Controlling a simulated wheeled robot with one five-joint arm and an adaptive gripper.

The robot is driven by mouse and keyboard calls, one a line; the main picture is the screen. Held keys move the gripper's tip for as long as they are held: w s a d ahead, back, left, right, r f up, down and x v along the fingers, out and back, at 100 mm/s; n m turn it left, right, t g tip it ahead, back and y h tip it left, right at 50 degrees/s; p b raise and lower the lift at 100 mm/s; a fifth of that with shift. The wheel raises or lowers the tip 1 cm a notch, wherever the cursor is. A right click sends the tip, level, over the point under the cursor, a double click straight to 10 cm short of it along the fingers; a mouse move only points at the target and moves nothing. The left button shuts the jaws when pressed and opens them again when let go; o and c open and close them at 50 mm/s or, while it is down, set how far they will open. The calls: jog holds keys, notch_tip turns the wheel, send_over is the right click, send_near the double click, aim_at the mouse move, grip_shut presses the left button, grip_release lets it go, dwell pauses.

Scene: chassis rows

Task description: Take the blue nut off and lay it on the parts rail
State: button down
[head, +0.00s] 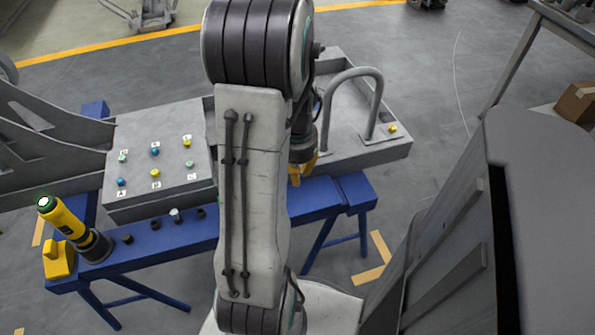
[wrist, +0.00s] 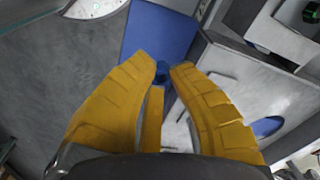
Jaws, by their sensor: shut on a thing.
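My gripper (head: 302,171) is at the right of my arm in the head view, above the right part of the blue beam. In the wrist view its yellow fingers (wrist: 161,72) close on a small blue piece, the blue nut (wrist: 161,66). In the head view the held nut is hidden. The blue beam (head: 165,243), which looks like the parts rail, runs along the front of the chassis and bears several dark round holders and one pale nut. On the sloped grey panel (head: 140,200) two blue nuts (head: 154,152), (head: 121,182) show among yellow and green ones.
A yellow and black flashlight-like tool (head: 70,225) stands at the beam's left end next to a yellow block (head: 58,260). A grey hoop handle (head: 350,85) rises from the chassis at the right. A large grey body (head: 545,200) fills the right side.

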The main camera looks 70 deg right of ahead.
aim_at(298, 198)
jog(key=shift+f, duration=0.15)
jog(key=shift+f+b, duration=3.25)
jog(key=shift+f, duration=0.5)
jog(key=shift+f+b, duration=0.5)
jog(key=shift+f, duration=0.1)
jog(key=c, duration=1.2)
grip_release()
jog(key=shift+r, duration=0.1)
